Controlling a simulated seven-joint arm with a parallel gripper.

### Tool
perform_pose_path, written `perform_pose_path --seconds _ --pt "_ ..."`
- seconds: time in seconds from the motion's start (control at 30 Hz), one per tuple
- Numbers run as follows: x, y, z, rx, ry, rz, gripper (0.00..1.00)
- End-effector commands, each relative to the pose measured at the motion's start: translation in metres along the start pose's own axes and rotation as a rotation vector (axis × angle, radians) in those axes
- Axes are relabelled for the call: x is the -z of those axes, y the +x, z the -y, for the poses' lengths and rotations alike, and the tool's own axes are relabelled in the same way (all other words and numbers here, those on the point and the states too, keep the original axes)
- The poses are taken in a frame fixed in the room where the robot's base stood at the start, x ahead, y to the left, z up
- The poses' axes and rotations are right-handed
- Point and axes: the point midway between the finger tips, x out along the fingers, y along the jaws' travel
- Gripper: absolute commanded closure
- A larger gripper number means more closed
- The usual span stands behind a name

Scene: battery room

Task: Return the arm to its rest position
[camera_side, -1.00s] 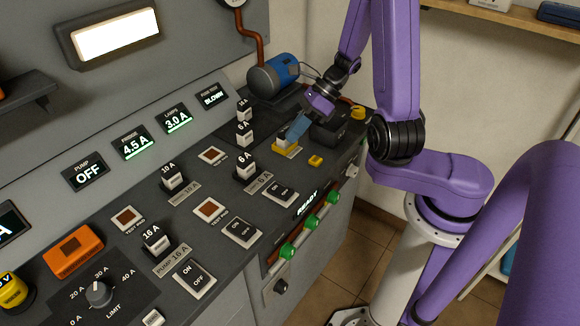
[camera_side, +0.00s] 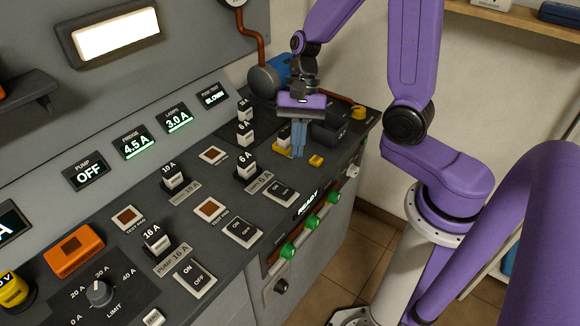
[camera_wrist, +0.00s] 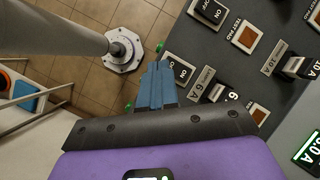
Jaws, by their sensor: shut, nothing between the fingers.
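My gripper (camera_side: 299,152) points down above the far right part of the grey console (camera_side: 120,188) in the side view. Its blue fingers are together with nothing between them. In the wrist view the shut fingertips (camera_wrist: 158,68) show over the console's front edge and the tiled floor. Behind the fingers in the side view is a yellow-based part (camera_side: 281,149), partly hidden by them. I cannot tell whether the fingertips touch anything.
Fuse blocks marked 6 A (camera_side: 245,166), 10 A (camera_side: 172,178) and 16 A (camera_side: 155,238) stand up from the console. A blue motor-like cylinder (camera_side: 283,66) is behind my gripper. Green knobs (camera_side: 312,222) line the front edge. Open floor (camera_side: 350,255) lies right of the console.

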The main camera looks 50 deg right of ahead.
Motion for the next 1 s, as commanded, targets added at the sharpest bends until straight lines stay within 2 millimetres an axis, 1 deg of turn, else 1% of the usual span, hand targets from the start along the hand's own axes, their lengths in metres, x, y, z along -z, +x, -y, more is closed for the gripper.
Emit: perform_pose_path --seconds 0.1,0.47,1.0 --pt "-0.011 0.000 -0.008 -0.053 -0.176 -0.025 1.00" --pt "-0.040 -0.002 -0.037 -0.202 -0.694 -0.087 1.00" --pt "-0.080 -0.008 -0.088 -0.392 -1.472 -0.164 1.00"
